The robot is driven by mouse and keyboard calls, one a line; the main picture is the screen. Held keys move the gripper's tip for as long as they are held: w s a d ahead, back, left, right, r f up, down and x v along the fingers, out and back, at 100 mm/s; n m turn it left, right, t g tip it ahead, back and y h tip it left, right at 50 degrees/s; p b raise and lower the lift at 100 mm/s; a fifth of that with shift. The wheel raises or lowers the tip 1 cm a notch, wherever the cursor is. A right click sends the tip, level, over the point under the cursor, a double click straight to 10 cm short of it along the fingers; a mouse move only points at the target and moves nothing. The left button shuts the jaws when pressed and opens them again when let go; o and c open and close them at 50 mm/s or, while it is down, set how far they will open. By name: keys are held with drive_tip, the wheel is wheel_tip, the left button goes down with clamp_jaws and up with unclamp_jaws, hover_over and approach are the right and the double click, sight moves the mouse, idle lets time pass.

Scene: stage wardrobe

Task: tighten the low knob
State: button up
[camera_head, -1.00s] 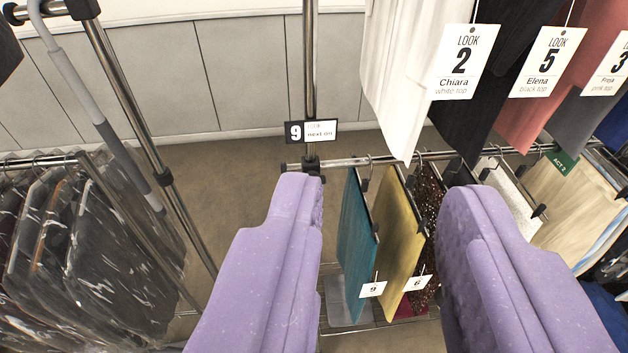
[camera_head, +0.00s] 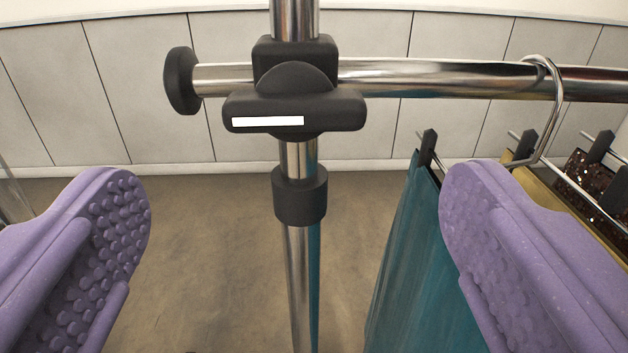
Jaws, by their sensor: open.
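The low knob (camera_head: 345,112) is a black wing-shaped bar with a rounded hub, on the clamp where the chrome post (camera_head: 297,270) meets the horizontal rail (camera_head: 440,78). Its wings lie level, and a white stripe runs along the left and middle of its face. My gripper (camera_head: 296,195) is open and empty. Its purple, studded fingers stand wide apart, one left and one right of the post, lower in the picture than the knob. Neither finger appears to touch the knob or post.
A black end cap (camera_head: 181,80) closes the rail's left end. A black collar (camera_head: 303,195) sits on the post below the knob. A teal garment (camera_head: 410,265) hangs close to the right finger, with a hook (camera_head: 546,110) over the rail further right. Floor left of the post is clear.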

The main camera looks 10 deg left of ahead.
sight(294, 123)
drive_tip(key=b+x, duration=0.1)
drive_tip(key=x, duration=0.6)
drive_tip(key=shift+w+a+f, duration=0.1)
drive_tip(key=shift+w, duration=0.15)
drive_tip(key=c, duration=1)
drive_tip(key=shift+c, duration=0.2)
